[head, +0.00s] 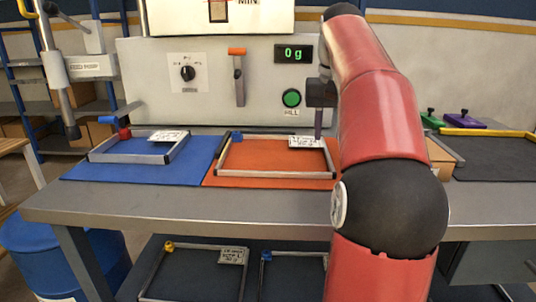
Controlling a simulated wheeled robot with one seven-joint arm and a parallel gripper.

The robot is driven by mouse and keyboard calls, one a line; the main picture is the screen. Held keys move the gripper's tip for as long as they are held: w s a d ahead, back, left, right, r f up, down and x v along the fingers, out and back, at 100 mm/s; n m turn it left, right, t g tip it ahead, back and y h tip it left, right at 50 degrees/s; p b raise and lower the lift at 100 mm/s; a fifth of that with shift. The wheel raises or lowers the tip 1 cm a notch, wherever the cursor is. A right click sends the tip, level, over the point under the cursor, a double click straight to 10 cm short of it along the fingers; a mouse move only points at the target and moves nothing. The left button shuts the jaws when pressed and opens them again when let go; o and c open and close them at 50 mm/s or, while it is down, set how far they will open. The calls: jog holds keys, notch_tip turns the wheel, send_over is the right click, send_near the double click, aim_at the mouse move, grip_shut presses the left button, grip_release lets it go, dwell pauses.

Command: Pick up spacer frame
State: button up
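A grey metal spacer frame (277,174) lies on the orange mat (222,180). It has a blue corner piece and a white tag (305,142) on its far right part. A second, smaller grey frame (128,158) with a red corner piece and a white tag lies on the blue mat (95,177) to the left. My gripper (318,134) points down over the far right part of the frame on the orange mat, close to its tag. Only a dark slim finger shows. My arm hides the rest, and I cannot tell whether it touches the frame.
More tagged frames (242,282) lie on the lower shelf. A dark tray (490,160) is at right.

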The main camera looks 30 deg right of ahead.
aim_at(327, 151)
notch_tip(327, 151, down, 4)
jog(key=shift+d+r+b, duration=0.1)
jog(key=shift+b, duration=0.4)
grip_shut()
jog(key=shift+r, duration=0.1)
